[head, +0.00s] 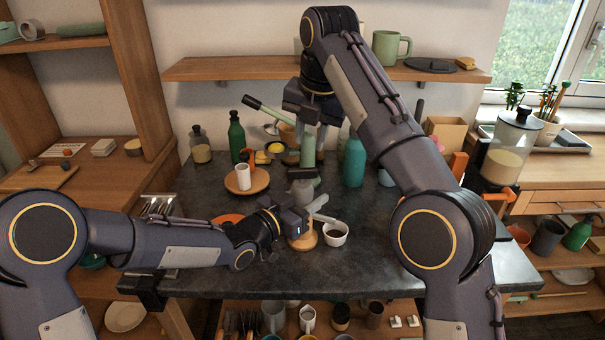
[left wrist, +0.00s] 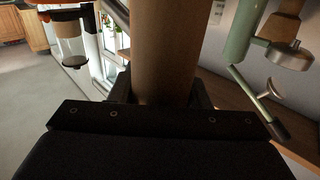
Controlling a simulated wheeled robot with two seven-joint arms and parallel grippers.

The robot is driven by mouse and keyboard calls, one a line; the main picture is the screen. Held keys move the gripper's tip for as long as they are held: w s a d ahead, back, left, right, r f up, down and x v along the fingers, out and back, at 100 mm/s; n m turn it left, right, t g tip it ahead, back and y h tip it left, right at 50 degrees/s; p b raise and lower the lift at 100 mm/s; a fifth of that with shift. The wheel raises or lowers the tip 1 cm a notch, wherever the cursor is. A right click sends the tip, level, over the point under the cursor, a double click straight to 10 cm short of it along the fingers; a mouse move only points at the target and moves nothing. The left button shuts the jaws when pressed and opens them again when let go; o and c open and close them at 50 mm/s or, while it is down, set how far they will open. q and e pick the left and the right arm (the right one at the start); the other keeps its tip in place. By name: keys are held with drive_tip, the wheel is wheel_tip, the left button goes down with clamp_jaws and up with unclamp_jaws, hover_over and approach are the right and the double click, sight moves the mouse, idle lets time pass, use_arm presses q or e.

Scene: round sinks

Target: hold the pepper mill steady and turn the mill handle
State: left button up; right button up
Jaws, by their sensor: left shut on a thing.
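The pepper mill has a round wooden body. Its foot (head: 303,239) shows on the dark worktop in the head view, below my left gripper (head: 316,211). My left gripper is shut on the mill from the left side. The left wrist view shows the wooden body (left wrist: 163,50) upright between the jaws. A grey rounded piece (head: 301,191) shows just above the gripper; I cannot tell whether it belongs to the mill. The mill handle is not clearly visible. My right gripper (head: 309,148) points down, higher and farther back, with its fingers apart.
A green press with a long lever (head: 265,113) stands behind, near my right gripper. A white bowl (head: 335,234) is close right of the mill. A teal bottle (head: 354,160), a green bottle (head: 236,138) and a wooden plate with a white cup (head: 243,178) stand farther back.

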sight(305, 169)
drive_tip(key=shift+s+a+f+m+g+y, duration=0.15)
drive_tip(key=shift+f+m+g+y, duration=0.6)
drive_tip(key=shift+m, duration=1.45)
drive_tip(key=shift+s+d+f+m+g+y, duration=0.1)
drive_tip(key=shift+s+f+m+g+y, duration=0.3)
drive_tip(key=shift+f+m+y, duration=1.2)
drive_tip(key=shift+s+a+f+m+g+y, duration=0.15)
drive_tip(key=shift+f+m+g, duration=0.4)
drive_tip(key=shift+m, duration=2.25)
drive_tip(key=shift+r, duration=0.15)
clamp_jaws()
